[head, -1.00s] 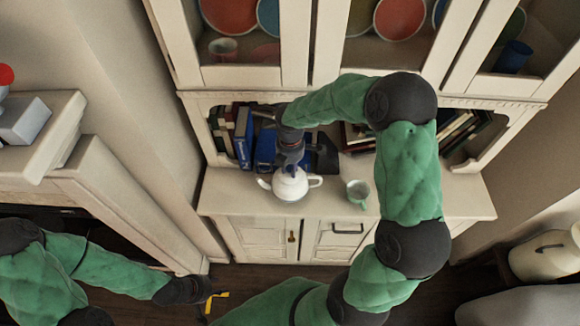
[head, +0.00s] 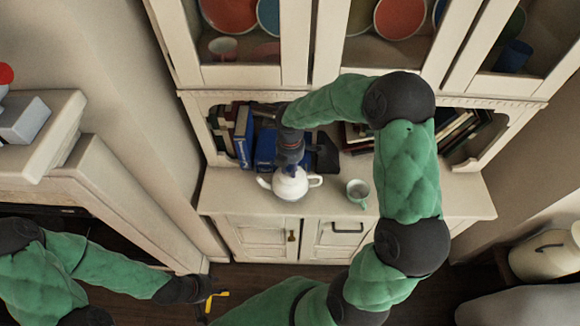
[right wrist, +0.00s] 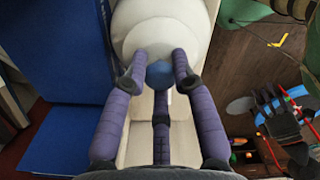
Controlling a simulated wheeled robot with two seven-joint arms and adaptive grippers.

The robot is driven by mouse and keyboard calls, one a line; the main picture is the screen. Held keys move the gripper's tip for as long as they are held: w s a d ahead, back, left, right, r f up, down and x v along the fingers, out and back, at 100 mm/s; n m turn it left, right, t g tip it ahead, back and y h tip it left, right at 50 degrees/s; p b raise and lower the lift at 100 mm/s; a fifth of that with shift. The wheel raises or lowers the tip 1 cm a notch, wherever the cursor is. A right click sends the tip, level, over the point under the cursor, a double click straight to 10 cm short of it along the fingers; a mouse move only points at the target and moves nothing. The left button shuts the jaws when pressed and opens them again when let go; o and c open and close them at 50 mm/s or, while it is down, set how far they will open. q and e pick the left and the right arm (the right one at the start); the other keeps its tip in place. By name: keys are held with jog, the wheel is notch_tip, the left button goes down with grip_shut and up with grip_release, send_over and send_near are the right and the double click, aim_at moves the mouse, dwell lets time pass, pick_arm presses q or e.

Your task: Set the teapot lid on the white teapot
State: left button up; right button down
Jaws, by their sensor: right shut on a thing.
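The white teapot (head: 290,188) stands upright on the cabinet counter, with its handle to the right in the head view. My right gripper (head: 290,166) is directly above it, pointing down. In the right wrist view my right gripper (right wrist: 160,70) is shut on the blue knob of the teapot lid (right wrist: 160,76). The pale round lid and pot (right wrist: 165,25) lie just beyond the fingertips. I cannot tell whether the lid is seated or slightly above the opening. My left gripper (head: 212,297) is low at the left, away from the counter, and its fingers are unclear.
A pale green mug (head: 358,192) stands right of the teapot. Blue books (head: 264,150) stand behind on the left, and more books (head: 462,130) on the right. Glass-fronted cupboards with plates (head: 400,17) are above. The counter (head: 445,198) is clear at the right.

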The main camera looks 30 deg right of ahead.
aim_at(290, 167)
jog(key=shift+f, duration=0.35)
jog(key=c, duration=1.3)
grip_release()
jog(key=shift+r, duration=0.15)
notch_tip(290, 167, up, 11)
jog(key=p, duration=0.8)
jog(key=shift+p, duration=0.4)
